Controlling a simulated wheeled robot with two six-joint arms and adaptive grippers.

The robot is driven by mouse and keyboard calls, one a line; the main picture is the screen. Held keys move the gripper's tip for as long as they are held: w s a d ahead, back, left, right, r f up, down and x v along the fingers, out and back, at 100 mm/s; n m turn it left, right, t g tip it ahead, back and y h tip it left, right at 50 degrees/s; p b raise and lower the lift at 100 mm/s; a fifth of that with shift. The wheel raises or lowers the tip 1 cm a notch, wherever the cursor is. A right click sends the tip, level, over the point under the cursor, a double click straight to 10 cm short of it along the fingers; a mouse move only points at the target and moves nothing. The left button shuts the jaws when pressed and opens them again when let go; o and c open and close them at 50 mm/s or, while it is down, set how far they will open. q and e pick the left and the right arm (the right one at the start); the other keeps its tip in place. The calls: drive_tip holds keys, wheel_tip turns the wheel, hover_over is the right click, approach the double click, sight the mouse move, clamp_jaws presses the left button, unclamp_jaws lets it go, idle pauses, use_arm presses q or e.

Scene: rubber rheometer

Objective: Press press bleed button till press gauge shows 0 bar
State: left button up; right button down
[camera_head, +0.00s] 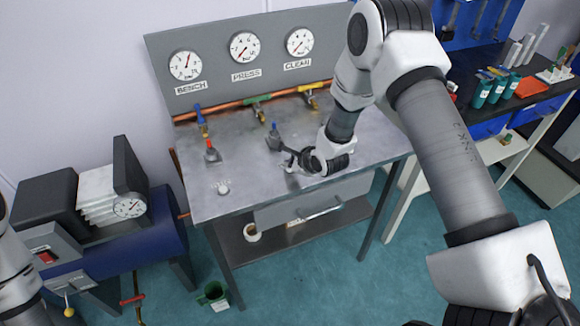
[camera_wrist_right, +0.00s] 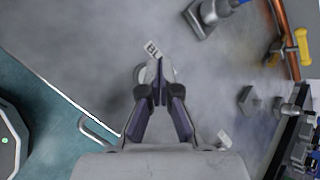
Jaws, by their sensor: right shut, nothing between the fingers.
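The PRESS gauge (camera_head: 245,47) is the middle dial on the grey panel. Its needle points to the lower left, but the figures are too small to read. My right gripper (camera_head: 290,157) is low over the metal bench top, its fingers shut and empty. In the right wrist view, the shut fingertips (camera_wrist_right: 158,66) are right by a small round grey knob (camera_wrist_right: 139,73), partly hidden behind them, with a small white label (camera_wrist_right: 153,49) beside it. I cannot tell whether the fingers touch the knob. My left gripper is out of view.
The bench (camera_head: 245,180) also bears a small round fitting (camera_head: 222,188) near its front left. The BENCH gauge (camera_head: 185,66) and CLEAN gauge (camera_head: 299,42) flank the PRESS dial. An orange pipe (camera_head: 228,107) runs behind.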

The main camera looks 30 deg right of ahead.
drive_tip(key=shift+r, duration=0.55)
drive_tip(key=shift+r+p, duration=1.7)
drive_tip(key=shift+r, duration=0.85)
drive_tip(key=shift+f, duration=0.1)
